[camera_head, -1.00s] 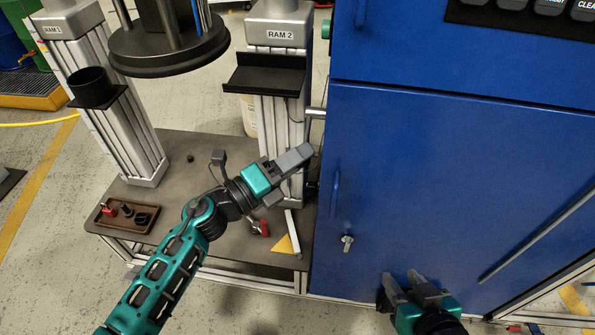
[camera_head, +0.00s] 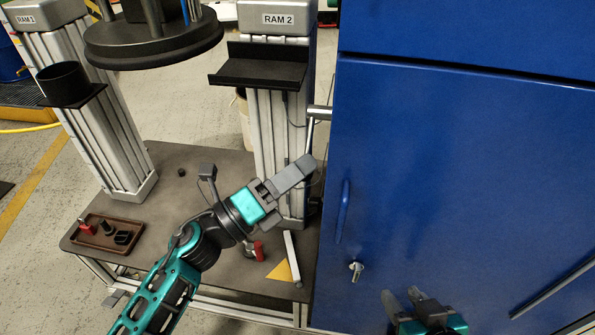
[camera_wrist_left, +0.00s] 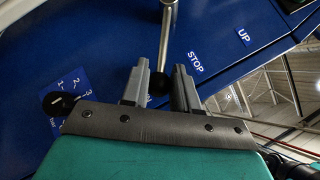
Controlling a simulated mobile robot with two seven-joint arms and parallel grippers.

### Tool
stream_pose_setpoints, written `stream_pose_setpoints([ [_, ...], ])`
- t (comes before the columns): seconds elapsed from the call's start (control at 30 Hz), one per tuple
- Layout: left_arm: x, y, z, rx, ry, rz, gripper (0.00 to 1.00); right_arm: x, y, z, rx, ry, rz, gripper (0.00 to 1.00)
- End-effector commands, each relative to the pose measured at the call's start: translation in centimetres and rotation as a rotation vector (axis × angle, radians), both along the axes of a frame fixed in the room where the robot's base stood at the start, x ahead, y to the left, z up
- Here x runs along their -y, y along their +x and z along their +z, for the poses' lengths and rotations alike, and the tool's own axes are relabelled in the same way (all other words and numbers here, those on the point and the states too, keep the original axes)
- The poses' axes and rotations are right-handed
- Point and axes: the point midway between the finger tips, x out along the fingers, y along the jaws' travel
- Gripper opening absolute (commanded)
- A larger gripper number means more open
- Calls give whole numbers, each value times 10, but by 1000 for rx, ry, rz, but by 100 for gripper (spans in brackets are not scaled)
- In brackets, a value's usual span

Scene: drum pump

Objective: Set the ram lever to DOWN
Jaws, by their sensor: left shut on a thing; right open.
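The ram lever (camera_head: 310,134) is a thin metal rod hanging from a metal shaft on the left side of the blue cabinet. The wrist view shows the lever (camera_wrist_left: 168,38) ending in a black ball knob (camera_wrist_left: 157,85). My left gripper (camera_head: 300,168) is at the lever's lower end; in the wrist view its fingers (camera_wrist_left: 160,88) are shut on the knob. The white STOP label (camera_wrist_left: 195,62) is just right of the lever, with the UP label (camera_wrist_left: 243,35) farther right. No DOWN label is readable. My right gripper (camera_head: 408,300) is open and empty before the cabinet.
The RAM 2 column (camera_head: 278,130) with a black shelf (camera_head: 260,70) stands left of the lever. The blue cabinet door (camera_head: 450,180) has a handle and a key. A brown tray (camera_head: 88,236) of small parts lies on the platform. A dial (camera_wrist_left: 62,102) shows in the wrist view.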

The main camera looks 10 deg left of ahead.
Motion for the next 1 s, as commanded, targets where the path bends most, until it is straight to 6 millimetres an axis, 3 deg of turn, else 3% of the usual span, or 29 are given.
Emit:
stream_pose_setpoints([
  [0.2, -2, 3, 2, 3, 1, 13, 0, 0, 0, 0, 0, 1, 1, 43],
  [0.23, -2, 3, 2, 3, 1, 13, 31, 0, 0, 0, 0, 1, 1, 43],
  [0.47, -1, 2, 1, 2, 1, 8, 53, -1, 0, 1, 0, 1, 1, 43],
  [0.77, -3, -1, -1, -1, 1, 5, 53, 0, 0, 0, 0, 1, 1, 43],
  [1.0, -30, -27, -15, -6, 1, 6, 53, 0, 0, -1, 0, 1, 1, 43],
])
